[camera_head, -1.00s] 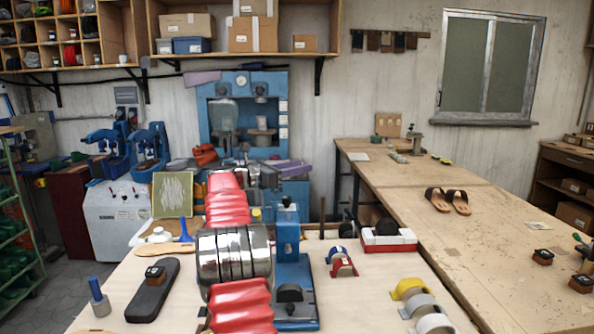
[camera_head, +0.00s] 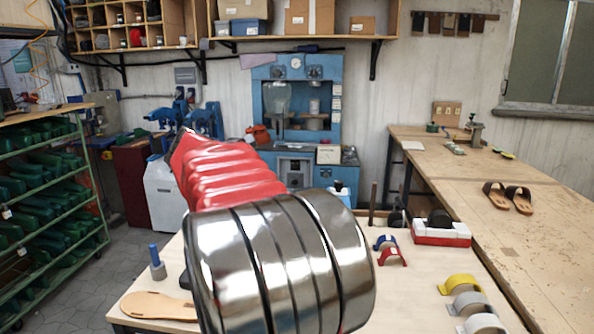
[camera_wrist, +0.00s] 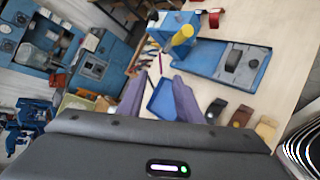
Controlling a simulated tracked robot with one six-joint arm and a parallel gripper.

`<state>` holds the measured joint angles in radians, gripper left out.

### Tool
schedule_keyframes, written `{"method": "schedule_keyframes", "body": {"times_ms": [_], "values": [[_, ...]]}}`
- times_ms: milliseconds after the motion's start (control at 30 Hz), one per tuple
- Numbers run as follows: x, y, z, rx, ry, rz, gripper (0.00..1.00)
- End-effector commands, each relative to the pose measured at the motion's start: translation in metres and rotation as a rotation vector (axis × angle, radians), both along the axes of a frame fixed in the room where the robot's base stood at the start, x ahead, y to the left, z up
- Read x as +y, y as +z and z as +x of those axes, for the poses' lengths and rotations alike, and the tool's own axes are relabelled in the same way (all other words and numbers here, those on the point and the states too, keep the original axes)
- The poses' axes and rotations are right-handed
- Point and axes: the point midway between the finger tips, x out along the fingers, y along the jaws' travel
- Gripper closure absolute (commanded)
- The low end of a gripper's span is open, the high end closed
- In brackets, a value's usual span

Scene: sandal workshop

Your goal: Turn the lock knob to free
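A blue bench tool (camera_wrist: 222,62) stands on the workbench in the wrist view, with a long flat base and a dark pad on it. A yellow cylindrical knob (camera_wrist: 183,35) sticks out from its upright part. I cannot tell for sure whether this is the lock knob. The yellow knob is beyond the fingertips, up and to the right, not touched. In the head view my arm hides the gripper and most of the tool.
Curved yellow, grey and white pieces (camera_head: 460,284) lie at the bench's right. Red and blue arches (camera_head: 391,255) and a red-and-white block (camera_head: 440,232) stand behind them. A sole (camera_head: 158,306) and blue-handled peg (camera_head: 155,262) are at left.

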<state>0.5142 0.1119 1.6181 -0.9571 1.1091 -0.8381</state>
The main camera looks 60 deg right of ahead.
Motion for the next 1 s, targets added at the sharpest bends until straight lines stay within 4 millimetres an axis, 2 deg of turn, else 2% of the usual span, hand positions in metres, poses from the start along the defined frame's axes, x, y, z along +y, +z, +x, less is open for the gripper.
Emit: {"method": "schedule_keyframes", "body": {"times_ms": [33,100,467,700,1000], "values": [[0.022,-0.002,0.000,-0.049,0.006,0.028,0.68],[0.051,-0.009,0.000,-0.119,0.007,0.076,0.68],[0.197,-0.050,-0.021,-0.437,-0.034,0.357,0.68],[0.288,-0.082,-0.051,-0.601,-0.104,0.573,0.68],[0.389,-0.126,-0.100,-0.746,-0.240,0.860,0.68]]}}
